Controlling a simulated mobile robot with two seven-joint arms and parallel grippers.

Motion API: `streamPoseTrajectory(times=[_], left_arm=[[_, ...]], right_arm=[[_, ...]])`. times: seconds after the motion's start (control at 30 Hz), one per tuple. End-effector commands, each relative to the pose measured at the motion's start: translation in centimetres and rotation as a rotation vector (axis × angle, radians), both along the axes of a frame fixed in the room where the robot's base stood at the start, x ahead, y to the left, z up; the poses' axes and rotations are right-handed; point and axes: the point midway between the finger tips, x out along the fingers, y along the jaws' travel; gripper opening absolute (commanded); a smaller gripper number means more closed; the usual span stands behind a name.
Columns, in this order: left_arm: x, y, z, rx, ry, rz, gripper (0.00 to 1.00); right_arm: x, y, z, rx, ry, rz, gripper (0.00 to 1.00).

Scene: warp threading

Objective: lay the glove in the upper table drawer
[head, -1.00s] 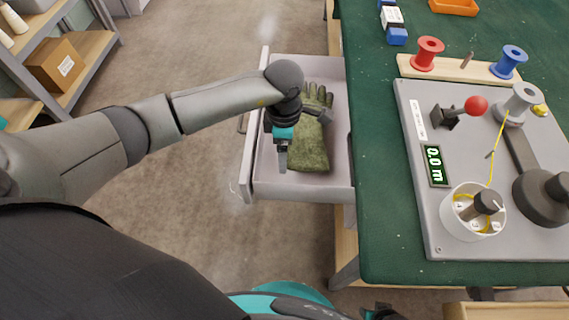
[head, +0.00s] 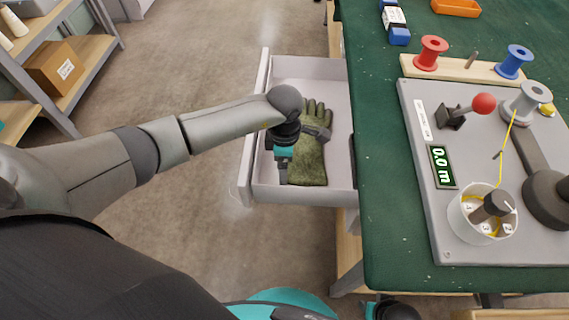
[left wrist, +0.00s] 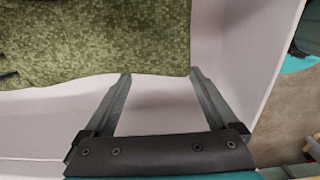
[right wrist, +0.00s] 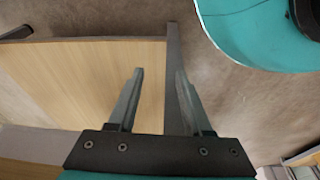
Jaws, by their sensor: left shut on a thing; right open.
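The green camouflage glove (head: 311,160) with grey-green fingers lies inside the open drawer (head: 259,120) at the left side of the table. My left gripper (head: 283,180) reaches down into the drawer at the glove's left edge. Its fingertips (left wrist: 160,73) are spaced apart at the glove's edge, shut on it. How much cloth lies between them is hard to see. My right gripper (right wrist: 155,75) is open and empty, low beside the wooden surface.
The green tabletop (head: 390,220) borders the drawer on the right. It carries a grey panel (head: 445,225) with a red-knobbed lever, spools (head: 431,52) and a white cup (head: 463,222). A shelf (head: 95,50) stands far left. The floor left of the drawer is clear.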

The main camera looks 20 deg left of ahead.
Motion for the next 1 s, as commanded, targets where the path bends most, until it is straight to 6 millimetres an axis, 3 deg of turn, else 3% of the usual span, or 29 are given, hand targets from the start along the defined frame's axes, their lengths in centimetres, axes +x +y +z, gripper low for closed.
streamPoseTrajectory(times=[0.17,0.2,0.23,0.63,1.0], left_arm=[[0.0,0.0,-0.2,0.0,-0.001,0.0,0.37],[0.0,0.0,-0.2,0.0,0.0,0.0,0.96],[0.0,0.0,-0.2,0.0,0.0,0.0,0.99],[0.0,0.0,0.2,0.0,0.0,0.0,1.0],[0.1,0.0,4.3,0.0,-0.003,-0.002,1.0]], right_arm=[[0.1,0.1,0.2,0.001,0.0,-0.001,0.5],[0.2,0.2,0.4,0.003,-0.002,0.0,0.5],[0.2,0.2,0.4,0.003,-0.002,0.0,0.5],[0.1,0.1,0.4,0.002,-0.006,-0.001,0.5],[-1.8,-1.7,-2.4,-0.018,0.004,0.003,0.5]])
